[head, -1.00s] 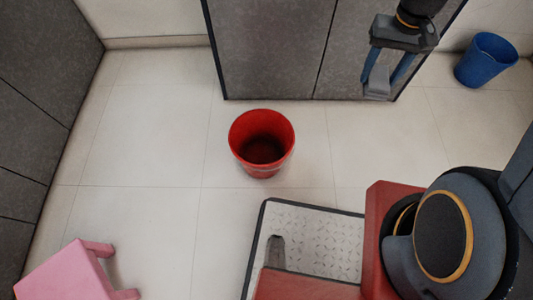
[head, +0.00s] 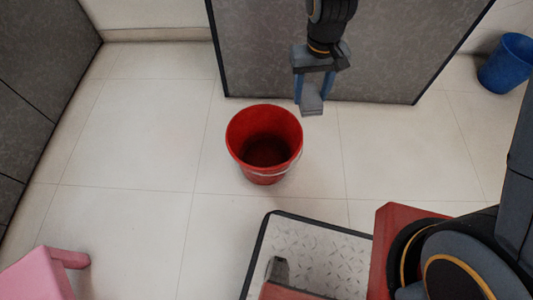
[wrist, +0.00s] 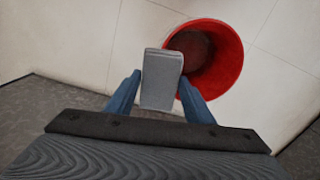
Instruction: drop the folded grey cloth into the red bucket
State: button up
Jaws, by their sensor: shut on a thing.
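The folded grey cloth (wrist: 162,78) is a small grey block held between the blue fingers of my gripper (wrist: 160,85) in the wrist view. In the head view my gripper (head: 313,95) hangs at the upper middle, with the cloth (head: 312,103) at its fingertips. The red bucket (head: 238,150) stands upright and open on the floor, below and left of the gripper in the head view. Its dark inside looks empty. In the wrist view the bucket (wrist: 236,62) lies just beyond and right of the cloth, its rim partly hidden behind it.
A grey cabinet (head: 390,60) stands behind the bucket. A blue bin (head: 506,62) is at the upper right and a pink stool (head: 38,275) at the lower left. Pale floor tiles (head: 120,150) left of the bucket are clear.

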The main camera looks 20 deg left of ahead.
jog(key=s+a+f+n+b, duration=0.1)
jog(key=a+f+b, duration=0.4)
jog(key=f, duration=0.3)
jog(key=s+a+f+n+b, duration=0.1)
jog(key=s+a+f+b, duration=0.1)
jog(key=a+f+b, duration=0.3)
notch_tip(320, 180, down, 3)
jog(key=b, duration=0.2)
jog(key=shift+s+a+r+b, duration=0.15)
jog(key=shift+b, duration=0.25)
jog(key=o, duration=1)
jog(key=shift+o, duration=0.2)
notch_tip(320, 180, up, 8)
jog(key=p, duration=0.4)
